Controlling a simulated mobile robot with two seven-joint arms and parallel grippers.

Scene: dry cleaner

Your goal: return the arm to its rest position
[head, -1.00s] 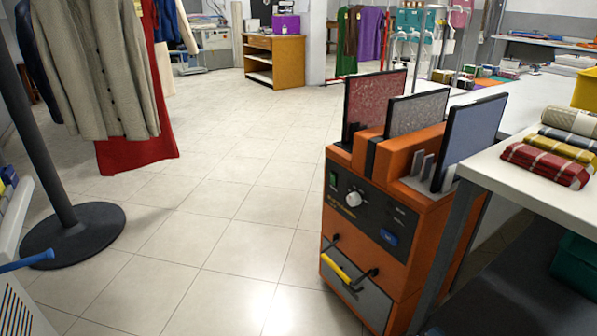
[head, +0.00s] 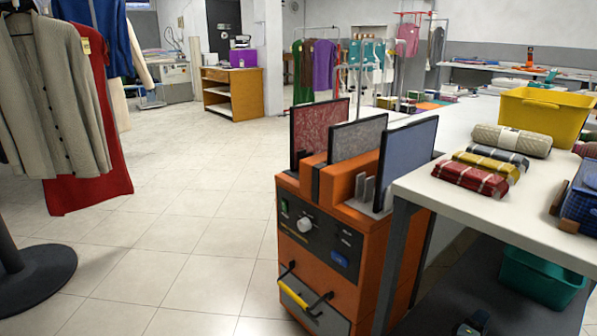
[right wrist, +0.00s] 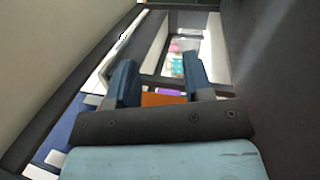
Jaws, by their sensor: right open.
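My right gripper (head: 473,323) shows only in part at the bottom edge of the head view, low beside the white table (head: 418,186) and below its top. In the right wrist view the two blue fingers of the right gripper (right wrist: 160,78) stand well apart, with nothing held between them. Part of an orange surface (right wrist: 163,99) shows beyond the gap. My left gripper is not in the head view.
An orange machine (head: 318,292) with upright panels stands left of the table. Folded cloths (head: 470,178), a yellow bin (head: 545,112) and a blue item are on the table. A teal bin (head: 540,278) sits below.

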